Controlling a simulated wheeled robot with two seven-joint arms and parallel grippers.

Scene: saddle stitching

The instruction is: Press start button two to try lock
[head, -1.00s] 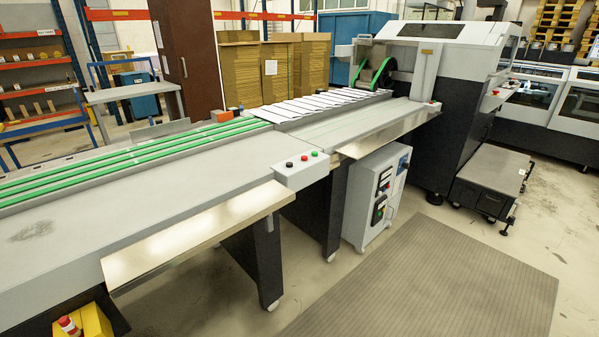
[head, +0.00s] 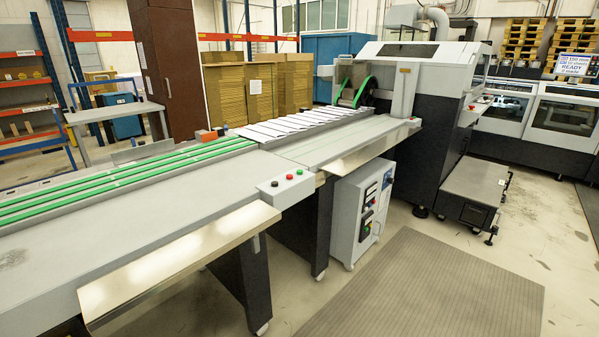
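A small light-grey button box (head: 285,193) sits at the front edge of the long grey conveyor table. On its top are a black button (head: 274,183), a red button (head: 289,177) and a green button (head: 299,172). A second small control box (head: 414,122) is at the far end of the table, by the big machine; its buttons are too small to read. A red button (head: 471,107) shows on the machine's right side. I cannot tell which is start button two. Neither of my grippers is in view.
The conveyor (head: 150,205) with green rails runs to the stitching machine (head: 425,95), with white sheets (head: 285,127) on it. A grey-white cabinet (head: 362,213) stands below. A grey mat (head: 430,290) lies on open floor. A screen (head: 573,65) reading READY is at upper right.

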